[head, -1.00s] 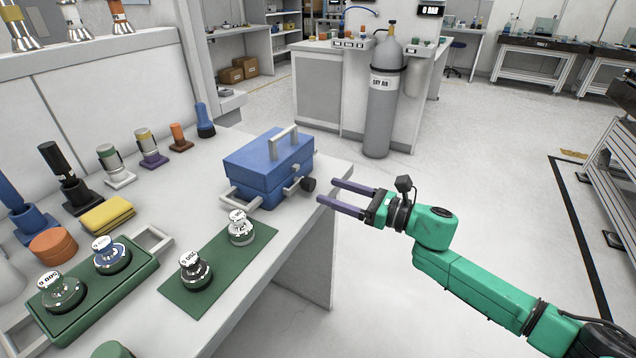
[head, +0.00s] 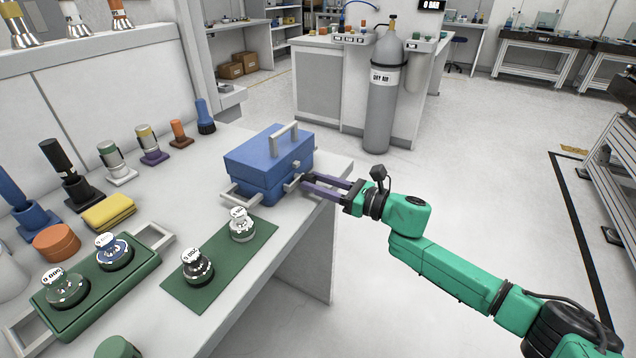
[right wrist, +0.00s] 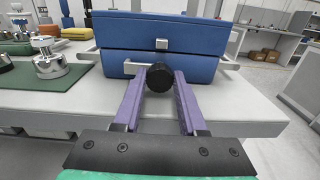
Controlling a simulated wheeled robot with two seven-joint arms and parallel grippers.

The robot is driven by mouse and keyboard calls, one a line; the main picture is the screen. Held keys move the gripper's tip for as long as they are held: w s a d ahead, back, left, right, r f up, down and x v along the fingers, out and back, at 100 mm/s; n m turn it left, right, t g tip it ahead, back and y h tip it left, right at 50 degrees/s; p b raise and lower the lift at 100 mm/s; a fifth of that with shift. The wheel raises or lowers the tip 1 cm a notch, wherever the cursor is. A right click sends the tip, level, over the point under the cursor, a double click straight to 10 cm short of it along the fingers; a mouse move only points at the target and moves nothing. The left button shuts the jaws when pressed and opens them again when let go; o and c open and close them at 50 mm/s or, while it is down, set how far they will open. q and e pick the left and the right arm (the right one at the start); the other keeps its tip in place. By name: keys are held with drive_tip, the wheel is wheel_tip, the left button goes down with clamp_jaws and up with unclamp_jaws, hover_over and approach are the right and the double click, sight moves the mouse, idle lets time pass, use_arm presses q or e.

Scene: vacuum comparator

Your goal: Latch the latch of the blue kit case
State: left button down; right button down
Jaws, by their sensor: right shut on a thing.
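The blue kit case (head: 262,160) stands near the right edge of the bench with its lid down and a grey handle on top. Its latch (head: 293,184) is a grey arm on the front ending in a black knob (right wrist: 162,77). A small grey catch (right wrist: 162,44) sits on the lid above the knob. My right gripper (head: 307,183) reaches in from the right. Its two purple fingers are shut on the knob, one on each side, and the knob sits below the catch. The fingers mostly hide the knob in the head view. My left gripper is not in view.
A green mat (head: 190,284) with two weights lies in front of the case. A green tray (head: 143,272) with more weights is at the left. Yellow cloths (head: 108,212) lie further back. The floor right of the bench is clear.

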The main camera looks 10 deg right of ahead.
drive_tip(key=m, duration=0.2)
drive_tip(key=shift+m, duration=0.3)
drive_tip(key=shift+m+p, duration=0.3)
drive_tip(key=shift+m, duration=0.8)
drive_tip(key=shift+d+m, duration=0.1)
drive_tip(key=shift+m, duration=0.6)
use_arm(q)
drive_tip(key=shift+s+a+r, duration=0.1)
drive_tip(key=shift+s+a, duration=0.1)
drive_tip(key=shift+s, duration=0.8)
use_arm(e)
drive_tip(key=shift+w+m, duration=0.1)
drive_tip(key=shift+m, duration=0.2)
drive_tip(key=shift+c, duration=2.2)
unclamp_jaws()
